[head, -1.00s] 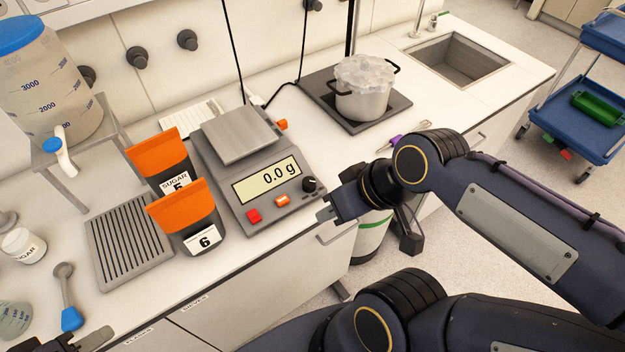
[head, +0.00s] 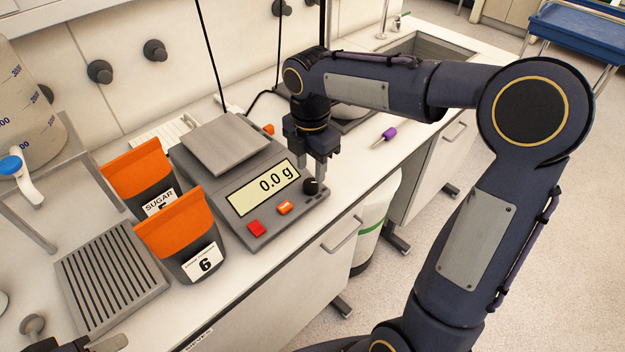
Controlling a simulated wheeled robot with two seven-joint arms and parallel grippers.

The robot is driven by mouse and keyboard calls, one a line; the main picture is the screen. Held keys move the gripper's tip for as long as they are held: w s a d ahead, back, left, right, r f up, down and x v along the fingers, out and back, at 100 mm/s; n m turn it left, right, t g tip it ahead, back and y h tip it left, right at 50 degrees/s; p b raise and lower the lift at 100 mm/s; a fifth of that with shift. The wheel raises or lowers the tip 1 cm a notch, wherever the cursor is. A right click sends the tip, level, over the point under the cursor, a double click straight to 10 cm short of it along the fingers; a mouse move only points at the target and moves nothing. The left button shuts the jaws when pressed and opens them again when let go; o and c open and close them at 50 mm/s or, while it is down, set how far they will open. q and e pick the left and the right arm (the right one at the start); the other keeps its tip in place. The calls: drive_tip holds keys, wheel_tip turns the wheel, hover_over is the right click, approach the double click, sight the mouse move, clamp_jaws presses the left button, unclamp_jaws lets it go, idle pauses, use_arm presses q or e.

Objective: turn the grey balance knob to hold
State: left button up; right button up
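The grey balance (head: 240,199) stands on the bench and its display reads 0.0 g. Its dark round knob (head: 311,187) is at the right end of the front panel, beside the red and orange buttons. My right gripper (head: 316,172) points down right over the knob, its two fingers apart and their tips close to it. I cannot tell whether they touch the knob. The knob's setting is too small to read. My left gripper (head: 92,345) is only partly in view at the bottom left edge, away from the balance.
A purple-handled tool (head: 389,133) lies to the right. My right arm partly hides the pot and hot plate behind.

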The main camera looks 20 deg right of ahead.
sight(311, 182)
drive_tip(key=shift+f, duration=2.3)
drive_tip(key=shift+c, duration=0.3)
drive_tip(key=c, duration=0.6)
